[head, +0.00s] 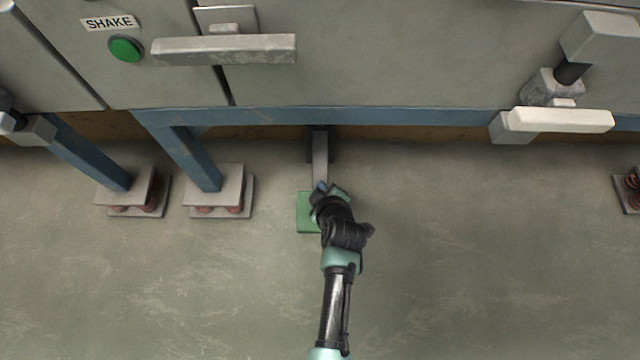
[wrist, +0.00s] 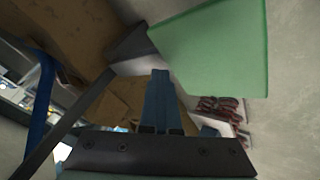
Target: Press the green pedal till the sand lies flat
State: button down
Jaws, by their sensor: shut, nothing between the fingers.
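The green pedal (head: 304,214) sits at the end of a grey lever under the blue frame, low near the floor in the head view. My gripper (head: 322,188) is over the pedal and hides its right part. In the wrist view the pedal (wrist: 215,48) is a large green plate at upper right. My gripper (wrist: 158,75) is shut and empty there, its fingertips beside the pedal's lower left edge. I cannot tell whether they touch it. The sand is not in view.
A green round button (head: 126,49) under a SHAKE label is on the grey machine front. Pale handles (head: 225,50) (head: 560,120) jut out from it. Spring-mounted feet (head: 218,184) stand left of the pedal. The floor (head: 480,270) in front is clear.

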jog(key=shift+s+f+b, duration=0.2)
jog(key=shift+f+b, duration=0.4)
jog(key=shift+f, duration=0.25)
jog(key=shift+s+f+b, duration=0.15)
jog(key=shift+f+b, duration=0.4)
jog(key=shift+f, duration=0.3)
dwell(0.6)
jog(key=shift+r, duration=0.1)
jog(key=shift+r+p, duration=2.4)
jog(key=shift+r, duration=0.15)
jog(key=shift+w+r, duration=0.2)
jog(key=shift+r, duration=0.25)
jog(key=shift+p, duration=0.3)
jog(key=r+p, duration=0.4)
jog(key=r, duration=0.1)
jog(key=shift+w+r, duration=0.1)
jog(key=shift+w, duration=0.15)
dwell(0.7)
